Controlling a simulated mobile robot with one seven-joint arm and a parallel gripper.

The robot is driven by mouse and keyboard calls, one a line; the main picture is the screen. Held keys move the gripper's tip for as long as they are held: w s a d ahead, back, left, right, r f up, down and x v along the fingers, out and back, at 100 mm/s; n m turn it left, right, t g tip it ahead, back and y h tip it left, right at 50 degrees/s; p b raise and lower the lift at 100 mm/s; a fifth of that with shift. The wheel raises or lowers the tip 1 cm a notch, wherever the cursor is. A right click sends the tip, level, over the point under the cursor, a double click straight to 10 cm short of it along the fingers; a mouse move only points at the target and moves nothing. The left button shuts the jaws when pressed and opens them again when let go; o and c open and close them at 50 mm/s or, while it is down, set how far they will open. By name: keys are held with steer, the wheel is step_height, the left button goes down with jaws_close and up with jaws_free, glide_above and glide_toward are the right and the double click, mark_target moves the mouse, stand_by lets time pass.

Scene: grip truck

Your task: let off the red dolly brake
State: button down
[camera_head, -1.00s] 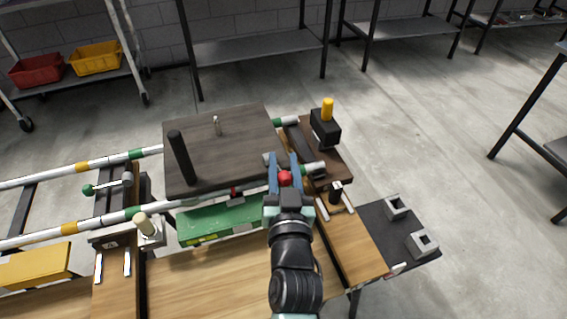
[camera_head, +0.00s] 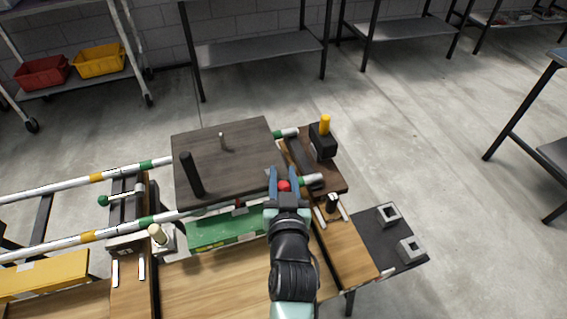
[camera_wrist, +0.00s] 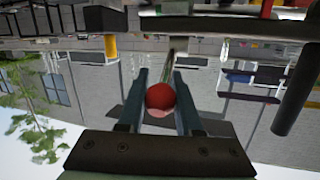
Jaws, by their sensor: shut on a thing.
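The red ball knob (camera_head: 284,186) of the brake sits at the near right edge of the dark wooden dolly deck (camera_head: 255,150). My gripper (camera_head: 284,180) is shut on this knob, with one blue-grey finger on each side. In the wrist view the knob (camera_wrist: 160,97) shows large between the two fingers, and a thin rod runs behind it. Most of the brake lever is hidden by the fingers and the knob. The deck sits over white rails with green and yellow bands.
A black post (camera_head: 192,175) and a short metal pin (camera_head: 223,141) stand on the deck. A black block with a yellow knob (camera_head: 325,125) is at the rail's right end. A lever with a green knob (camera_head: 103,200) is at left. A green box (camera_head: 225,230) lies below the deck.

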steer(key=w+r+g+p, duration=0.1)
steer(key=g+p, duration=0.1)
steer(key=p, duration=0.2)
steer(key=w+r+g+p, duration=0.1)
steer(key=g+p, duration=0.1)
steer(key=p, duration=0.3)
steer(key=w+a+n+g+h+p, duration=0.1)
steer(key=g+p, duration=0.1)
steer(key=p, duration=0.2)
steer(key=shift+r+p, duration=0.4)
steer(key=shift+w+a+f+n+g+h+p, duration=0.15)
steer(key=shift+w+n+g+h+p, duration=0.3)
steer(key=shift+g, duration=0.75)
steer(key=shift+w+a+f+g+h, duration=0.15)
steer(key=shift+w+g, duration=0.25)
steer(key=shift+g, duration=0.35)
steer(key=shift+w+a+f+g+h, duration=0.1)
steer(key=shift+w+g, duration=0.3)
steer(key=shift+g, duration=0.35)
steer(key=c, duration=0.6)
jaws_free()
